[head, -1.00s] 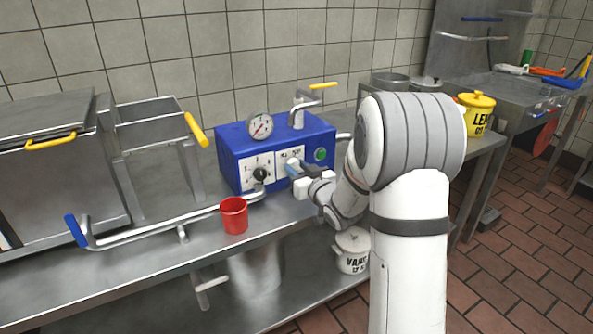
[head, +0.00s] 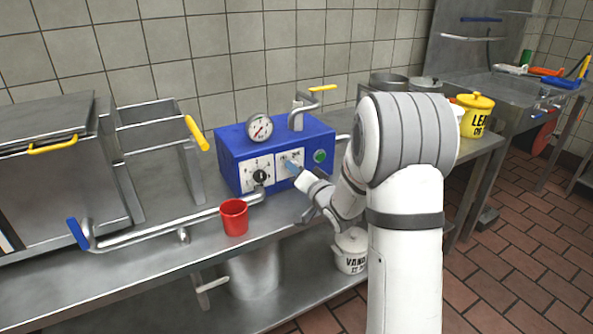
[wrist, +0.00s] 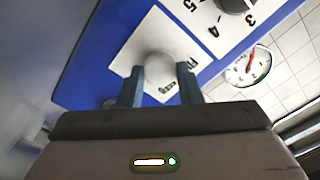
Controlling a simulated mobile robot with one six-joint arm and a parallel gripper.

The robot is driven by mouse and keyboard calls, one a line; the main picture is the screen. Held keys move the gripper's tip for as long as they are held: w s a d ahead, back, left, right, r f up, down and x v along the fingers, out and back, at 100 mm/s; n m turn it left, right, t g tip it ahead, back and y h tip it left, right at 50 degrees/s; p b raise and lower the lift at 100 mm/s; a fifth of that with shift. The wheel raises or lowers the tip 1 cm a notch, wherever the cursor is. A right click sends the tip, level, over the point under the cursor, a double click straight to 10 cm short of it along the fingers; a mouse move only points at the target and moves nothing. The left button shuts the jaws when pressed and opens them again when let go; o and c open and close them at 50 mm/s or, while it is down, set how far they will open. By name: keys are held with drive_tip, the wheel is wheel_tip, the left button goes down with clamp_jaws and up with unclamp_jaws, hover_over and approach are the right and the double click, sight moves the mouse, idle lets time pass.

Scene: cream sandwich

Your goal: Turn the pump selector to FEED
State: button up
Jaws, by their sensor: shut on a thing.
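The blue pump box (head: 228,160) stands on the steel counter. Its right white panel (wrist: 118,60) bears the pump selector (wrist: 160,66), a pale round knob blurred in the wrist view. My gripper (wrist: 160,82) is shut on this knob, with one blue-grey finger on each side. In the head view my gripper (head: 292,168) reaches the right panel from the front right and covers most of the selector. The panel lettering is partly hidden and too small to read, so I cannot tell which position the selector points to.
A black numbered dial (head: 260,177) sits just left of the selector. A gauge (head: 260,127) and a pipe with a yellow lever (head: 322,88) rise from the box. A green button (head: 320,156) is to the right. A red mug (head: 234,217) stands in front on the counter edge.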

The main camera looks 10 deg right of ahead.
drive_tip(key=shift+f+m, duration=0.1)
drive_tip(key=shift+m, duration=0.2)
drive_tip(key=o, duration=1)
drive_tip(key=v, duration=0.7)
drive_tip(key=shift+s+d+p, duration=0.1)
drive_tip(key=shift+s+p, duration=0.25)
